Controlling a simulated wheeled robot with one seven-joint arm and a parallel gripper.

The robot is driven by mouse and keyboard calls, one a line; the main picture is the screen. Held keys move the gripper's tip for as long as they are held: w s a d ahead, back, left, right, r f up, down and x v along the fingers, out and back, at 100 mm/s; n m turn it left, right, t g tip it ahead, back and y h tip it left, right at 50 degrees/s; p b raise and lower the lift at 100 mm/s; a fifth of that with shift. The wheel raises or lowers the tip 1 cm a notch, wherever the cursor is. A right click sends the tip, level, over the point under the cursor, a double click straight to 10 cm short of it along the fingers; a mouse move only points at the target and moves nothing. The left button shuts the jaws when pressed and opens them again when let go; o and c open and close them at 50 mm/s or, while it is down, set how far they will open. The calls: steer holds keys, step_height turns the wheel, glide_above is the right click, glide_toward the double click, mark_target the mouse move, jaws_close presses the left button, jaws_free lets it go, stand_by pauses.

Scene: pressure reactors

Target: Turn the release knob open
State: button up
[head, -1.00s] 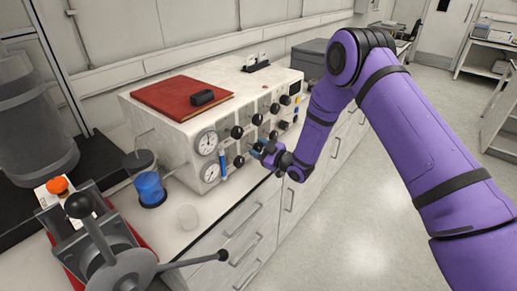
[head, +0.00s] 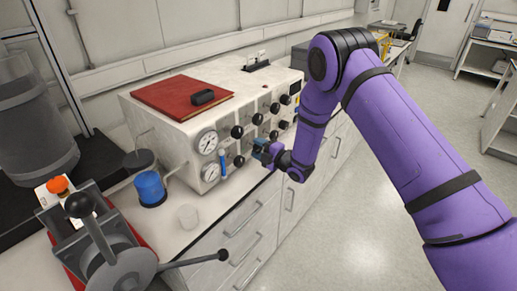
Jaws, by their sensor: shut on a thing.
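A cream control box (head: 185,140) stands on the counter. Its front panel carries two rows of black knobs, two round gauges and a blue handle. My gripper (head: 262,150) is at the lower row of the panel, between a lower-left knob (head: 239,161) and another knob (head: 273,135) to the right. It is shut on a knob there, which the fingers and wrist hide. I cannot tell any label on the knobs or how far the held knob is turned.
A red folder (head: 180,95) with a small black object lies on the box. The floor (head: 340,240) at right is clear.

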steer(key=n, duration=0.6)
steer(key=shift+f, duration=0.1)
steer(key=shift+n, duration=0.4)
steer(key=o, duration=0.9)
steer(key=shift+s+d, duration=0.1)
steer(key=v, duration=1)
steer(key=shift+s+d, duration=0.2)
steer(key=shift+s, duration=0.05)
